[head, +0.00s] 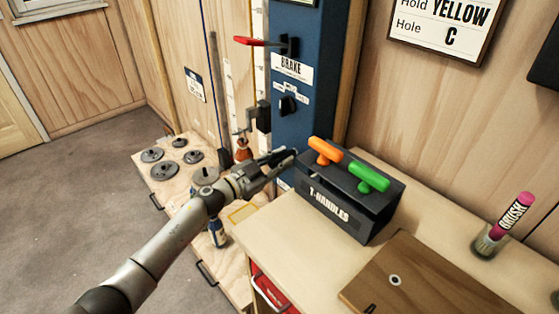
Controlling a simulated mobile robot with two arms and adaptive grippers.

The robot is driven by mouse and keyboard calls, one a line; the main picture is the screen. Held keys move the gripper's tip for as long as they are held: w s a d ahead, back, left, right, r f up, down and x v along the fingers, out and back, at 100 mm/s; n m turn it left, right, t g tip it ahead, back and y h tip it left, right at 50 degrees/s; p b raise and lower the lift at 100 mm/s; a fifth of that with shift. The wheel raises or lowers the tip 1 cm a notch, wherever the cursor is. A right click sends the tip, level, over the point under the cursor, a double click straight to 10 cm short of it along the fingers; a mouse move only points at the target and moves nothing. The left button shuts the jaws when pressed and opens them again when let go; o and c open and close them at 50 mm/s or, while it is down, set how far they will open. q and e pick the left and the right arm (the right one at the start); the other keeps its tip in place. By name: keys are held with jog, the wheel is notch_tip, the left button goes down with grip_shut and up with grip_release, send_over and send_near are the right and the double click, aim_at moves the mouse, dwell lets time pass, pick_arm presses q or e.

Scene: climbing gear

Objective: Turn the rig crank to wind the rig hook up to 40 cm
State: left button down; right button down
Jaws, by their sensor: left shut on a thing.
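My left gripper (278,160) is shut at the lower part of the blue rig post (304,120), to the left of the T-handles box. It is closed on what appears to be the handle of the rig crank; the fingers hide most of it. An orange piece (243,150) hangs just left of the post, above the plywood platform. It seems to be at the rig hook, but the hook's shape is too small to make out. A white measuring scale (231,92) stands behind it; its figures cannot be read. My right gripper is out of view.
A red brake lever (257,41) sticks out left from the post. The black T-handles box (352,205), with orange and green handles, stands close right of my gripper on the bench (270,225). Several weight plates (164,171) lie on the platform (165,195).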

pick_arm(q)
notch_tip(320, 180, down, 5)
jog(key=s+d+m+b, duration=0.1)
jog(key=s+d+m, duration=0.1)
jog(key=m, duration=0.3)
jog(key=shift+s+d+m, duration=0.3)
jog(key=shift+s+m, duration=0.1)
dwell(0.3)
dwell(0.4)
jog(key=c, duration=1.3)
grip_release()
jog(key=shift+r, duration=0.2)
jog(key=shift+w+a+r, duration=0.15)
jog(key=v, duration=1.2)
